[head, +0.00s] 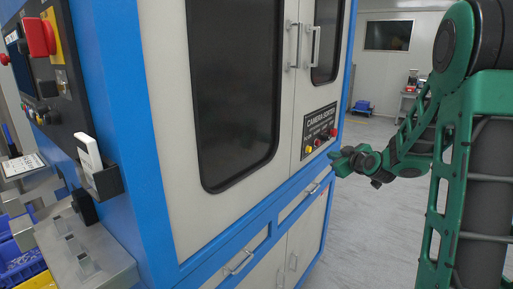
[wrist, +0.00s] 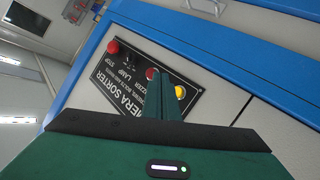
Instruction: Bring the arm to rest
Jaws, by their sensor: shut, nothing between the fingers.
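My green gripper (head: 335,154) is at the end of my outstretched arm, beside the blue and white sorter machine (head: 166,120). Its fingers are together and empty, and they point at the machine's front. In the wrist view the shut fingers (wrist: 161,82) stand in front of the black CAMERA SORTER panel (wrist: 135,85). They overlap the panel near a red button (wrist: 151,73) and a yellow button (wrist: 180,92). I cannot tell whether the fingertips touch the panel. The panel also shows in the head view (head: 319,125), just above and left of my gripper.
The machine has dark windows (head: 235,90), metal door handles (head: 295,45) and lower drawers. A red emergency button (head: 38,37) and a white device in a holder (head: 89,152) are on its left side. Grey floor (head: 345,215) is open to its right.

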